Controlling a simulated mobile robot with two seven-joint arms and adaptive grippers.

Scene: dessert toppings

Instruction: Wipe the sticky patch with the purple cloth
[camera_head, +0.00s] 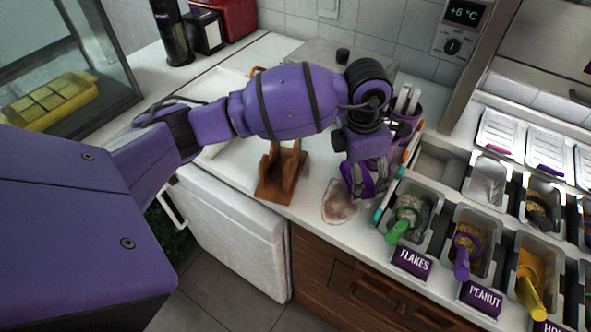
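The sticky patch (338,207) is a brownish-pink smear on the white counter, near its front edge and left of the topping tubs. My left arm reaches in from the left across the counter. My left gripper (366,188) points down at the patch's right edge. Bright purple material, which looks like the purple cloth (372,184), shows bunched between its fingers, low over or on the counter. The fingers and purple arm hide part of it, and I cannot tell whether it touches the patch. My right gripper is not in view.
A brown wooden stand (281,174) is left of the patch. Right of the gripper are topping tubs, including flakes (410,215) with a green-handled scoop and peanut (472,240). A purple cup (404,124) with utensils stands behind the gripper. The counter's front edge is close.

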